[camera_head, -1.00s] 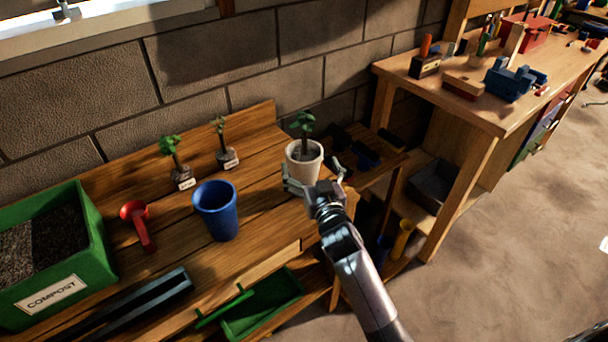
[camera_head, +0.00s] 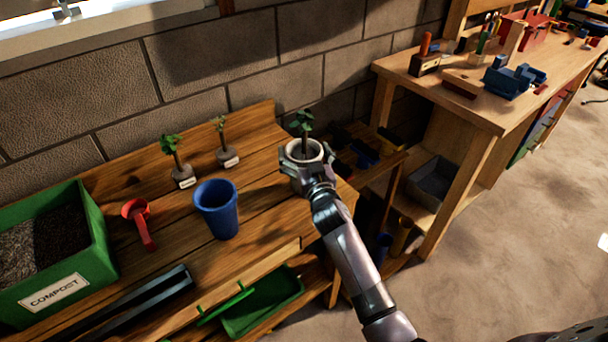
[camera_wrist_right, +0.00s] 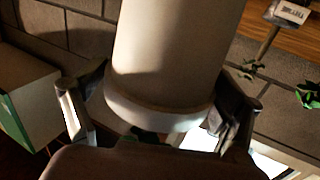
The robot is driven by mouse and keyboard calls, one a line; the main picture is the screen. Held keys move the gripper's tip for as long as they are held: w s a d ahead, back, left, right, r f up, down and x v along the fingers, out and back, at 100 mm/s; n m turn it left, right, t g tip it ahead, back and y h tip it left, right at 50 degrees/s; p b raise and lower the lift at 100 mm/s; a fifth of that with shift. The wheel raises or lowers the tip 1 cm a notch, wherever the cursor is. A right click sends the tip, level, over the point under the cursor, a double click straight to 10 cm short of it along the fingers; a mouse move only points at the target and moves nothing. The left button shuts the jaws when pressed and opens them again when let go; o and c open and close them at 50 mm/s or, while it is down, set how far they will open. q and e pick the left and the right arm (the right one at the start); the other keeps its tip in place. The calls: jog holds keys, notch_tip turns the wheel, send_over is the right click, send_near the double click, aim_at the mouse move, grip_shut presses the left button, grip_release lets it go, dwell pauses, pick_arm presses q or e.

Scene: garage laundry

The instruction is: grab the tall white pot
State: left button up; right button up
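The white pot (camera_head: 297,171) with a small green plant (camera_head: 303,123) stands upright near the right end of the wooden potting bench (camera_head: 262,185). My right gripper (camera_head: 304,158) is at the pot, with one finger on each side just below the rim, and hides much of its front. In the right wrist view the pot (camera_wrist_right: 175,55) fills the middle, its rim low in the picture between my spread fingers (camera_wrist_right: 160,112). The fingers look open around it; I cannot tell whether they touch it. My left gripper is out of view.
A blue pot (camera_head: 216,210) and two labelled seedlings (camera_head: 184,176) (camera_head: 227,157) stand left of the white pot. Further left are a red scoop (camera_head: 140,222) and a green compost box (camera_head: 98,232). A workbench (camera_head: 480,110) with tools stands at the right.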

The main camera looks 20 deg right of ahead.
jog(key=c, duration=1.4)
jog(key=shift+r, duration=0.15)
